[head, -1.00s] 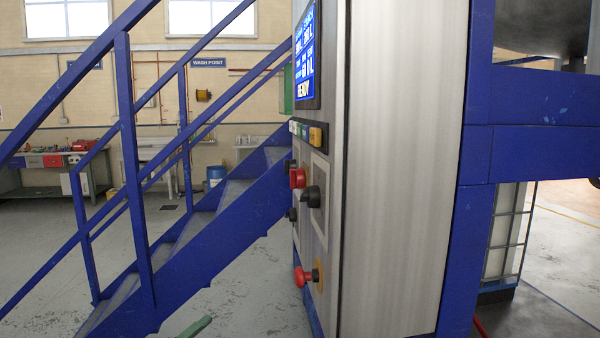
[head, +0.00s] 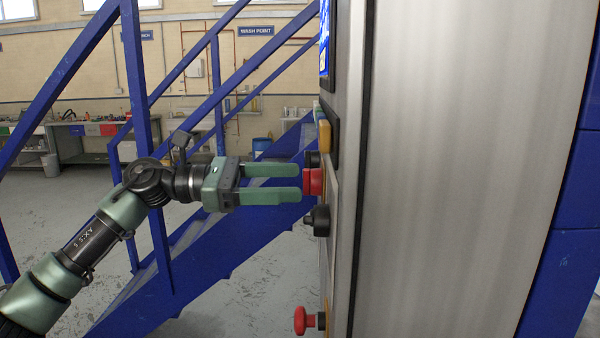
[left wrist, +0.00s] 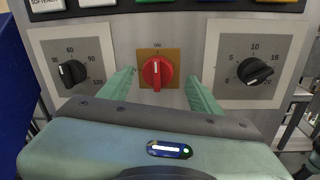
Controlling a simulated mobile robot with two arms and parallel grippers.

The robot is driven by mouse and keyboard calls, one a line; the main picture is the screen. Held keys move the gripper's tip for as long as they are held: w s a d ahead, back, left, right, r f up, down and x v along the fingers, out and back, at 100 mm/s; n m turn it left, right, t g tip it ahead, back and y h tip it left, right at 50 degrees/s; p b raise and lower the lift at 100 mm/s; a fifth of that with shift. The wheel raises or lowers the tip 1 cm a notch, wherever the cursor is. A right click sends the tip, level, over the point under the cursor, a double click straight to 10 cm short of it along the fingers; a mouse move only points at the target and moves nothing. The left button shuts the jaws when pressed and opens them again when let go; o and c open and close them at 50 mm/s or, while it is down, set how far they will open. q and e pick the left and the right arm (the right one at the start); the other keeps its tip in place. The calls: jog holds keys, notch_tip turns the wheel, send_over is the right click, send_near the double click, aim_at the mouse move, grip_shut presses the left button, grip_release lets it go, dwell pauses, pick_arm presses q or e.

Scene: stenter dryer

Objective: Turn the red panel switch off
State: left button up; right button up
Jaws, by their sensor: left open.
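The red panel switch (head: 313,182) sticks out from the left face of the metal cabinet in the head view. In the left wrist view the red switch (left wrist: 157,72) is a round knob on an orange-brown plate, its white mark pointing straight up. My left gripper (head: 300,183) is open, with its green fingertips close to the red switch. In the left wrist view the fingers (left wrist: 159,85) stand on either side of the switch's lower part, with gaps showing. I cannot tell whether a fingertip touches it.
A black dial (left wrist: 72,73) sits left of the switch and another black dial (left wrist: 254,72) right of it. A red mushroom button (head: 301,320) is lower on the cabinet (head: 450,170). Blue stairs (head: 215,265) with railings stand behind my left arm.

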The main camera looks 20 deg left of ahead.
aim_at(312, 182)
pick_arm(q)
jog(key=x, duration=0.2)
jog(key=shift+w+d, duration=0.25)
pick_arm(e)
jog(key=w, duration=0.1)
jog(key=w+r, duration=0.1)
jog(key=w, duration=0.1)
jog(key=shift+w+a+t, duration=0.15)
jog(key=shift+w+t, duration=0.1)
jog(key=shift+t, duration=0.05)
pick_arm(q)
jog(key=c, duration=1.4)
jog(key=shift+o, duration=0.2)
jog(key=shift+p, duration=0.3)
pick_arm(e)
jog(key=shift+s, duration=0.65)
